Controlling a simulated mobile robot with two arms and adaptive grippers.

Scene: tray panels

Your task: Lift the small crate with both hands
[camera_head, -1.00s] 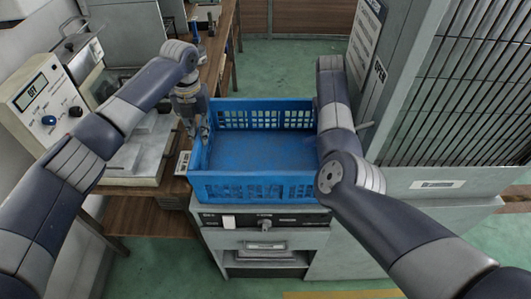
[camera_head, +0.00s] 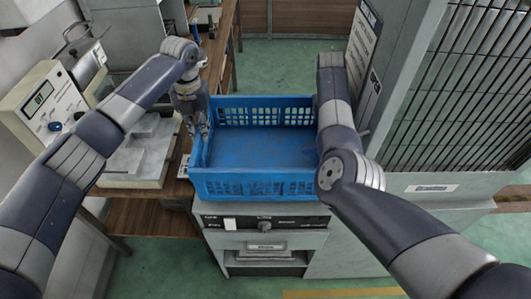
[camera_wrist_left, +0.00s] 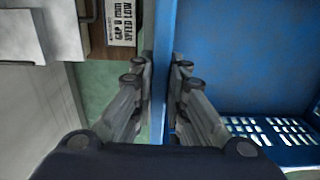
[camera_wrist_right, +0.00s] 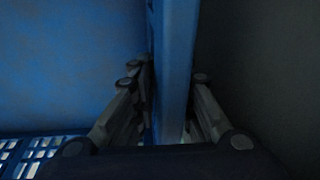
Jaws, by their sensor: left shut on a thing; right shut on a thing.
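The blue crate (camera_head: 262,150) is empty and looks level, above the grey machine in the head view. My left gripper (camera_head: 203,135) is at its left wall. The left wrist view shows the fingers of this gripper (camera_wrist_left: 163,75) on both sides of the crate wall (camera_wrist_left: 160,60), shut on it. In the right wrist view my right gripper (camera_wrist_right: 172,85) is shut on the opposite wall (camera_wrist_right: 172,50) of the crate. In the head view my right arm hides that gripper and most of the right wall.
A beige instrument (camera_head: 45,100) with a display is at the left. A tall grey cabinet with a slatted grille (camera_head: 455,90) stands close on the right.

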